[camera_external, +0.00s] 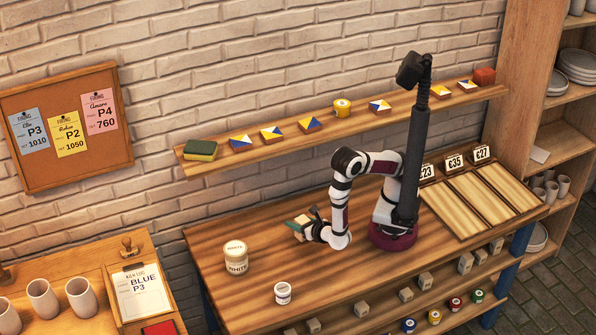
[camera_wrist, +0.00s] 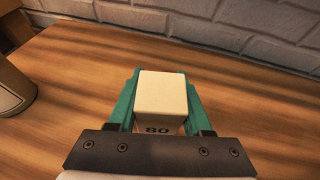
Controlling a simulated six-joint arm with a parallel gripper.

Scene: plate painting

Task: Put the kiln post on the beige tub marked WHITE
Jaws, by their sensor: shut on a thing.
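A cream kiln post (camera_wrist: 162,97), a small block with "80" on its face, sits between the two green fingers of my gripper (camera_wrist: 160,92) in the wrist view. The gripper is shut on it. In the external view my gripper (camera_external: 300,224) is over the left half of the table, and the post is hard to make out there. The beige tub marked WHITE (camera_external: 236,258) stands upright on the table, left of my gripper and apart from it. Part of a round tub (camera_wrist: 12,88) shows at the left edge of the wrist view.
A smaller white tub (camera_external: 282,293) stands near the table's front edge. A shelf (camera_external: 345,127) with tiles and a sponge runs along the wall behind. Price signs and slatted boards (camera_external: 483,193) are at the right. Bare tabletop (camera_external: 345,275) lies in front of my arm.

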